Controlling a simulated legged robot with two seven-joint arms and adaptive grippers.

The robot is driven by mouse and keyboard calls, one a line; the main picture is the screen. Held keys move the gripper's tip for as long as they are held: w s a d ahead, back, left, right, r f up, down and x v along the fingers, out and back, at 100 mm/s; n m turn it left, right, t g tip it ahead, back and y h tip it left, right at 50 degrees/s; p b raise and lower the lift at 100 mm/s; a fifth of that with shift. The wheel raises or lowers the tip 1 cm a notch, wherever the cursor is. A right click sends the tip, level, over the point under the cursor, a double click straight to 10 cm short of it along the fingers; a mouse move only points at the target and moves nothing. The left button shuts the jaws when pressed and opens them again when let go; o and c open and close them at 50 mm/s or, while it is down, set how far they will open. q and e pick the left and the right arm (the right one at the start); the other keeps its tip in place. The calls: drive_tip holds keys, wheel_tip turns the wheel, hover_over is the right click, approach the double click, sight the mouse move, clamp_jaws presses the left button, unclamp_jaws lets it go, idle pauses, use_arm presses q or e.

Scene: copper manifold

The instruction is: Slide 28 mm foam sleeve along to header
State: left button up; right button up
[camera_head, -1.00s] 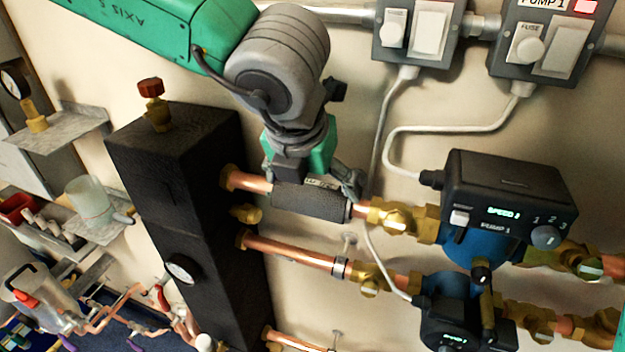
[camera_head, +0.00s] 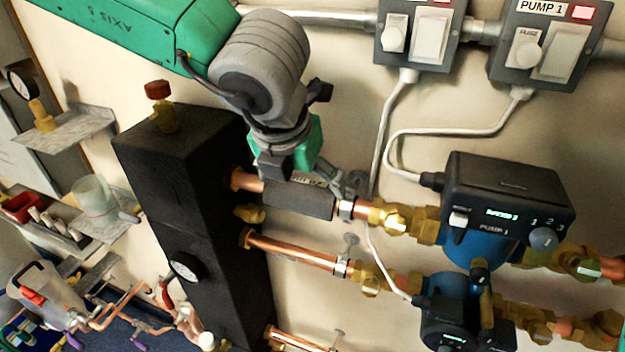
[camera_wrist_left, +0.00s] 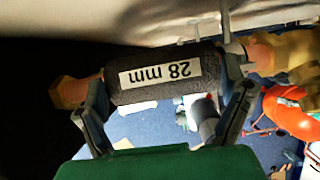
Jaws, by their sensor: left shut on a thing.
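The dark grey foam sleeve (camera_head: 297,199) is around the upper copper pipe, between the black header (camera_head: 190,160) and the brass valve (camera_head: 395,218). Its label reads "28 mm", upside down in the left wrist view (camera_wrist_left: 160,75). A short length of bare copper (camera_head: 250,182) shows between the sleeve's left end and the header's brass fitting. A pipe clip (camera_head: 346,208) shows just right of the sleeve. My left gripper (camera_head: 310,180) comes from above and is shut on the sleeve; its fingers (camera_wrist_left: 165,90) lie near the two ends. My right gripper is not in view.
Pump 1 (camera_head: 505,200) stands right of the valve, with its cable looping up the wall. A second copper pipe (camera_head: 295,250) runs just below. The header carries a gauge (camera_head: 186,267) and a red-capped valve (camera_head: 160,100). Shelves (camera_head: 80,135) are on the left.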

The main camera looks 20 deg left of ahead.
sight(267, 180)
use_arm(q)
drive_tip(key=shift+a+f, duration=0.2)
drive_tip(key=shift+a, duration=0.3)
drive_tip(key=shift+a, duration=0.15)
drive_tip(key=shift+a+p, duration=0.5)
drive_tip(key=shift+a, duration=0.6)
drive_tip(key=shift+a, duration=0.1)
drive_tip(key=shift+a+p, duration=0.35)
drive_tip(key=shift+a, duration=0.4)
drive_tip(key=shift+a, duration=0.25)
drive_tip(key=o, duration=0.9)
drive_tip(key=shift+c, duration=0.2)
drive_tip(key=shift+w+a, duration=0.1)
drive_tip(key=shift+a, duration=0.05)
